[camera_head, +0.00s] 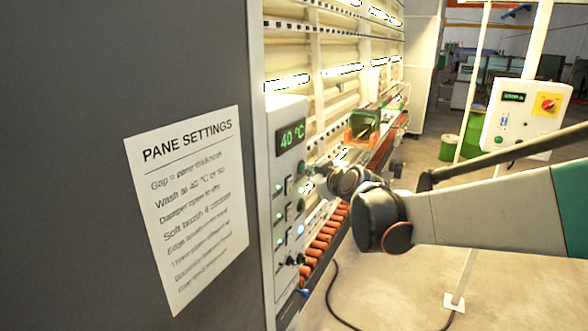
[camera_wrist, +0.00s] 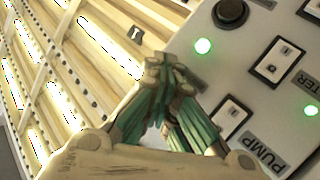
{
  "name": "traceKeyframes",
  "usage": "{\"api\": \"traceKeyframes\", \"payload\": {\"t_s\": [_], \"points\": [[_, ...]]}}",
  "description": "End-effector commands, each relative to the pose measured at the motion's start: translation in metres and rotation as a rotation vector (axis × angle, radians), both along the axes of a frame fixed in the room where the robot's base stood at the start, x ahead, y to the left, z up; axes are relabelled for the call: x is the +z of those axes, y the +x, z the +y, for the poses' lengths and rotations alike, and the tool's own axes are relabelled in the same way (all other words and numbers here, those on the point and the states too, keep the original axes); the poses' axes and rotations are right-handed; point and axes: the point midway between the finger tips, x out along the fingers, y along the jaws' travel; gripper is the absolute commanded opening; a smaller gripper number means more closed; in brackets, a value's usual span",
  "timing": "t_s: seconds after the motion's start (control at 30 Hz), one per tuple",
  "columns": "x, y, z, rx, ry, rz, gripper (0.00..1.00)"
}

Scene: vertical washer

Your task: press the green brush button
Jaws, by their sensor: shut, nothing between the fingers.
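The control panel (camera_head: 287,150) stands edge-on in the head view, with a "40 °C" display (camera_head: 291,136) at its top. A round greenish button (camera_head: 301,167) sits on its right side, below the display; I cannot read its label, so cannot confirm it is the brush button. My gripper (camera_head: 313,171) is close to the panel at about that button's height; contact cannot be told. In the wrist view, my gripper (camera_wrist: 168,72) is shut and empty over the panel's edge. A round black button (camera_wrist: 231,12) and a green lamp (camera_wrist: 203,46) show there; no green button is visible.
Rocker switches (camera_wrist: 278,61) sit beside "PUMP" and "HEATER" labels in the wrist view. A paper sheet titled PANE SETTINGS (camera_head: 190,205) hangs on the dark wall. Orange rollers (camera_head: 325,235) run past the panel. A separate white control box (camera_head: 520,125) stands at right.

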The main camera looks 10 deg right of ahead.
Motion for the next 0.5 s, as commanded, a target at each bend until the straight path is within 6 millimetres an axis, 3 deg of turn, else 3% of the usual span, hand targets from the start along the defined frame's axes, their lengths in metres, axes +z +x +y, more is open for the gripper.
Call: {"api": "traceKeyframes", "payload": {"t_s": [0.5], "points": [[0.000,-0.010,-0.014,0.000,0.000,0.000,0.00]]}}
